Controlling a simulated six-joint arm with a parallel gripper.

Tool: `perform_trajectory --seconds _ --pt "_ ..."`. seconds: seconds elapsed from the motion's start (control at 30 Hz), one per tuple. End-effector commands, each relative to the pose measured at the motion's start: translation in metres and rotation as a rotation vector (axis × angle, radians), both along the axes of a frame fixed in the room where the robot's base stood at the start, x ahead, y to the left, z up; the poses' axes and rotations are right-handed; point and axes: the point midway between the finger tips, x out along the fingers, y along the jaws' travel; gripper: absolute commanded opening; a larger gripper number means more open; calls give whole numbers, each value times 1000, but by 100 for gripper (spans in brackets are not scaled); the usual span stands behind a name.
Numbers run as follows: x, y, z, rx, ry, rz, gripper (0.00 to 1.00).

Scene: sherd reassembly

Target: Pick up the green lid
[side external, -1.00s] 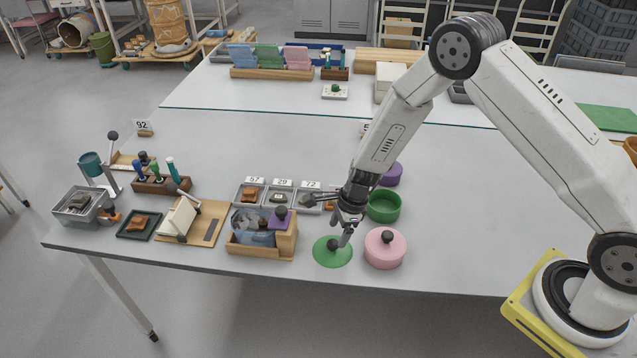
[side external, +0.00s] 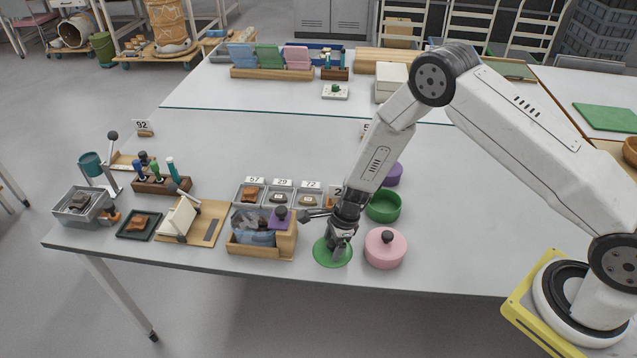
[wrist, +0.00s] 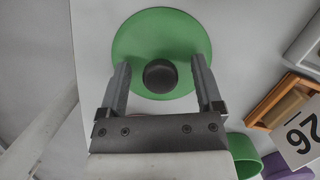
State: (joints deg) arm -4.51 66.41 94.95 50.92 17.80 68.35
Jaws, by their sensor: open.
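The green lid (side external: 321,255) is a flat disc lying on the table near its front edge. In the wrist view the green lid (wrist: 160,25) has a round black knob (wrist: 160,76) at its middle. My gripper (side external: 337,254) is low over the lid and hides the knob in the side view. In the wrist view my open gripper (wrist: 160,72) has one finger on each side of the knob, with gaps visible on both sides. Whether the fingertips touch the lid, I cannot tell.
A pink lidded pot (side external: 385,252) stands close to the right of the lid. An open green pot (side external: 383,208) is behind it, with a purple pot (side external: 393,174) farther back. A wooden box (side external: 262,250) stands to the left, and numbered trays (side external: 281,208) behind left.

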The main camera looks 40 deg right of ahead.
Motion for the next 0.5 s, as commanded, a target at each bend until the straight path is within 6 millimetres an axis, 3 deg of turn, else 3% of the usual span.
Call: perform_trajectory --seconds 0.27,0.5 --pt "0 0 0 0 0 0 84" --pt "0 0 0 0 0 0 11"
